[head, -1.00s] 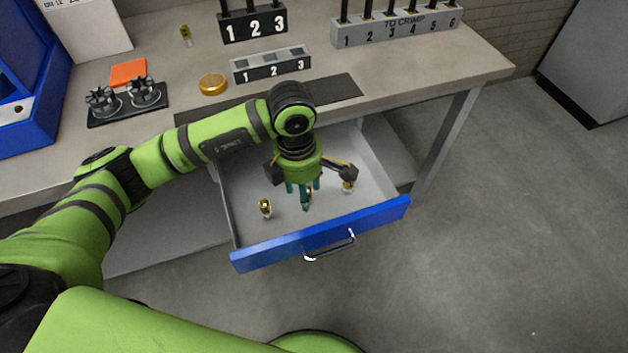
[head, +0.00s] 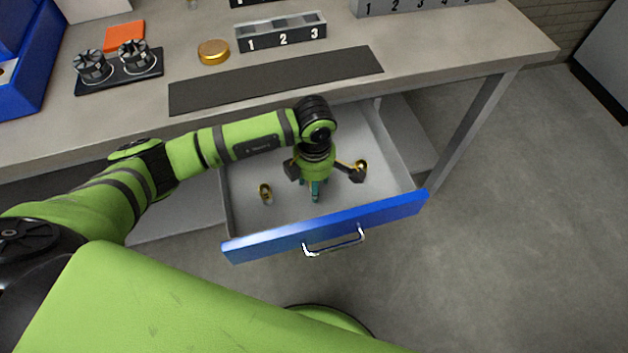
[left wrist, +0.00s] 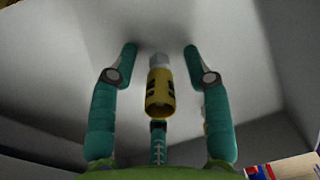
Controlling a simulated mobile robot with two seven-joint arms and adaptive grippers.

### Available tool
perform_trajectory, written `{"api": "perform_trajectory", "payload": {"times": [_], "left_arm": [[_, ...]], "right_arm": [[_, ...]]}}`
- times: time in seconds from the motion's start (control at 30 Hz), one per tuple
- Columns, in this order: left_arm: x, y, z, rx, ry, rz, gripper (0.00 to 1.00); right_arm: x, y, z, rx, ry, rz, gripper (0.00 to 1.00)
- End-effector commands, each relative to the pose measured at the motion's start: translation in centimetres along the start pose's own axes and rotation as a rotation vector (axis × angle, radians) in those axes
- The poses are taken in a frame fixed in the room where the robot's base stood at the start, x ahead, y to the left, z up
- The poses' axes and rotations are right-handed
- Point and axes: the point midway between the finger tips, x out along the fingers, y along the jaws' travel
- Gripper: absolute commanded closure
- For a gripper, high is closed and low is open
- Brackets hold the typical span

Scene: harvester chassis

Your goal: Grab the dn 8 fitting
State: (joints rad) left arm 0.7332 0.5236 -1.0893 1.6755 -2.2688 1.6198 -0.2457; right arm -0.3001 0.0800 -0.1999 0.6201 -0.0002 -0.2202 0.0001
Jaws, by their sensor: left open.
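My left gripper (head: 315,190) points down into the open blue-fronted drawer (head: 397,212). In the left wrist view its teal fingers (left wrist: 160,50) are spread open. A brass-yellow fitting (left wrist: 160,92) with a silver end stands between them, with visible gaps on both sides. In the head view this fitting is hidden behind the gripper. Another brass fitting (head: 265,192) stands in the drawer to the left of the gripper, and one more (head: 361,167) to the right, beside the gripper's dark side part. No size marking is readable, so I cannot tell which is dn 8. My right gripper is not seen.
The workbench (head: 420,62) lies behind the drawer. On it are a dark mat (head: 275,80), a holder numbered 1 to 3 (head: 280,35), a round gold piece (head: 213,52) and a black tray (head: 119,70) with two dark round parts.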

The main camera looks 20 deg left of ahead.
Motion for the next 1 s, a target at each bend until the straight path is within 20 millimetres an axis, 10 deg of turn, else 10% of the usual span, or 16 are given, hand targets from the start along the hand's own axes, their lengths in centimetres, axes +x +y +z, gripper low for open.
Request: {"api": "perform_trajectory", "payload": {"times": [0.2, 0.33, 1.0], "left_arm": [[0.1, 0.0, 0.0, 0.001, -0.001, 0.0, 0.51], [0.1, 0.0, 0.0, 0.0, -0.001, 0.0, 1.0], [-2.6, 0.2, 0.1, 0.001, -0.004, 0.005, 1.0]], "right_arm": [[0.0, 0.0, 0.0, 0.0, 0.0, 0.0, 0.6], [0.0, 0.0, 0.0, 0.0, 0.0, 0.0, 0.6], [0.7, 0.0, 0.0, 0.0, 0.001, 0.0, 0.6]]}}
